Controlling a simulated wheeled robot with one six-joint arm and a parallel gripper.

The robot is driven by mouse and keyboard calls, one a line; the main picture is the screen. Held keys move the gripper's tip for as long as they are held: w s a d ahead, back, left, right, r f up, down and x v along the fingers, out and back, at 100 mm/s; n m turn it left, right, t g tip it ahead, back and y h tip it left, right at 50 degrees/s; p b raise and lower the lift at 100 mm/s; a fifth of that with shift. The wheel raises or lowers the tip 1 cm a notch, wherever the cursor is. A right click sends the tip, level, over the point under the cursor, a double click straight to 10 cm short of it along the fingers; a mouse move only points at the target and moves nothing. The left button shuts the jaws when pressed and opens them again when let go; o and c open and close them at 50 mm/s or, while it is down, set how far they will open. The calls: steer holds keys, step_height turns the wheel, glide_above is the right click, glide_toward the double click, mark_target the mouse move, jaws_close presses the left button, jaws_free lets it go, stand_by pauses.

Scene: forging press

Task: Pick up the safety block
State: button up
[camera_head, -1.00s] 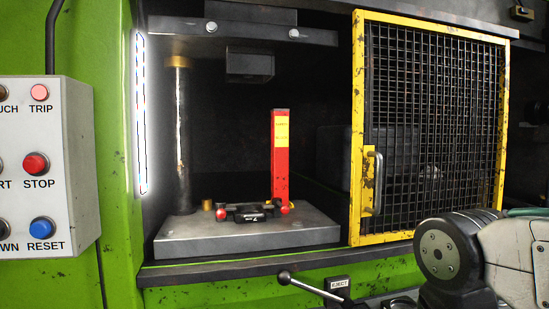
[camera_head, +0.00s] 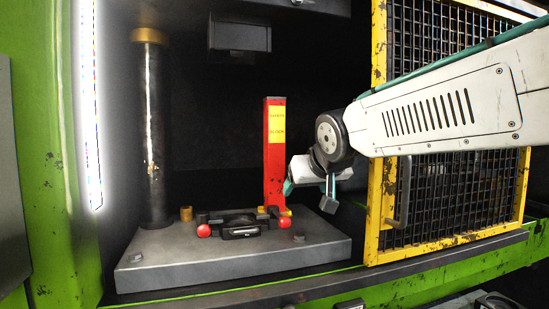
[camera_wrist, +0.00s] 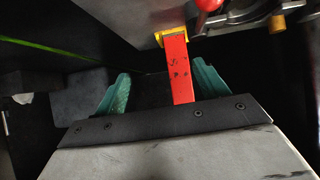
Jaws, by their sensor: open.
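The safety block (camera_head: 274,165) is a red upright post with a yellow label, standing at the back right of the press bed (camera_head: 165,270). My gripper (camera_head: 309,193) is open, just right of the block's lower half in the head view. In the wrist view, the red block (camera_wrist: 179,72) shows between the two teal fingers of my gripper (camera_wrist: 162,73), closer to the right finger. I cannot tell whether that finger touches it. The block's yellow foot (camera_wrist: 172,33) is at the top of that view.
A dark die fixture (camera_head: 238,224) with red knobs lies in front of the block. A dark column (camera_head: 153,140) stands at the left. The yellow mesh guard (camera_head: 377,215) is at the right, behind my arm. An upper tool (camera_head: 240,32) hangs above.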

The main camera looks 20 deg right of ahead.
mark_target(277, 158)
steer(key=w+a+r+t, duration=0.1)
steer(key=w+r, duration=0.1)
steer(key=w, duration=0.1)
steer(key=w+r, duration=0.2)
steer(key=w, duration=0.2)
steer(key=w+a+r+t, duration=0.1)
steer(key=w, duration=0.3)
steer(key=shift+w+a+r+t+y, duration=0.1)
steer(key=shift+a+r+t+y, duration=0.2)
steer(key=shift+a+r+y, duration=0.1)
steer(key=x, duration=0.7)
steer(key=shift+w+d, duration=0.3)
steer(key=shift+w, duration=0.05)
jaws_close()
steer(key=shift+r, duration=0.15)
